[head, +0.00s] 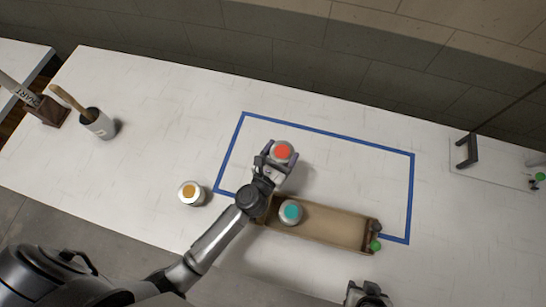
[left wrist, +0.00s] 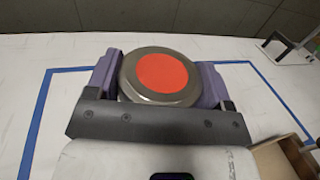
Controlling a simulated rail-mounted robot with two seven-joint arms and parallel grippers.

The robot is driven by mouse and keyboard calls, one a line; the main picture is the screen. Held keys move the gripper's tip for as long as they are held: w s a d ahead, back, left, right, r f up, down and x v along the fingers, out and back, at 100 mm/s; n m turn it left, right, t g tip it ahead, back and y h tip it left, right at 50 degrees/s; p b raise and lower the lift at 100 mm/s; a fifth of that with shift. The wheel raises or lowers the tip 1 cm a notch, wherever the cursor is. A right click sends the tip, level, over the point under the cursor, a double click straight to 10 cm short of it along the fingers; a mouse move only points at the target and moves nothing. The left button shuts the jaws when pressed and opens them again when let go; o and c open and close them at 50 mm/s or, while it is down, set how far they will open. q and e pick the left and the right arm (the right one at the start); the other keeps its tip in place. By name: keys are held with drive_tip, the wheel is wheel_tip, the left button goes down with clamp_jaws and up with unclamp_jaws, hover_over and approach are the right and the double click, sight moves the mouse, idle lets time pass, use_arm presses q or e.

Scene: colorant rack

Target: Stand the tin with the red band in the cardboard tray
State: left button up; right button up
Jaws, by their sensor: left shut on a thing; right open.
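The red-marked tin (head: 283,151) is a metal tin with a red disc on its top; its side band is hidden. My left gripper (head: 277,160) is shut on it, and in the left wrist view the tin (left wrist: 160,76) sits upright between both purple fingers. It is beyond the tray's left end, over the blue-outlined area; its height is hard to tell. The cardboard tray (head: 334,226) lies along the outline's near side, with a teal-topped tin (head: 290,212) upright near its left end and its right part empty. My right gripper (head: 368,294) is at the bottom edge, apart from the tray.
An orange-topped tin (head: 191,193) stands left of the blue outline (head: 413,190). A green knob (head: 376,246) is at the tray's right end. A panel with a dark handle (head: 468,151) is at right.

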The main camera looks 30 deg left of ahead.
wheel_tip(320, 180, down, 6)
drive_tip(key=b, duration=0.5)
drive_tip(key=shift+a+b, duration=0.1)
drive_tip(key=shift+b, duration=0.2)
drive_tip(key=shift+f, duration=0.15)
use_arm(q)
drive_tip(key=a+f+b, duration=0.1)
drive_tip(key=a+f, duration=0.2)
drive_tip(key=w+a+f+b, duration=0.1)
drive_tip(key=a+f+b, duration=0.1)
drive_tip(key=a+f, duration=0.2)
drive_tip(key=w+a+f+b, duration=0.1)
drive_tip(key=a+f, duration=0.3)
drive_tip(key=shift+b, duration=0.4)
use_arm(e)
wheel_tip(320, 180, down, 4)
drive_tip(key=shift+f, duration=0.25)
use_arm(q)
drive_tip(key=shift+r, duration=0.15)
use_arm(e)
drive_tip(key=shift+r, duration=0.1)
use_arm(q)
drive_tip(key=shift+f, duration=0.2)
drive_tip(key=o, duration=1)
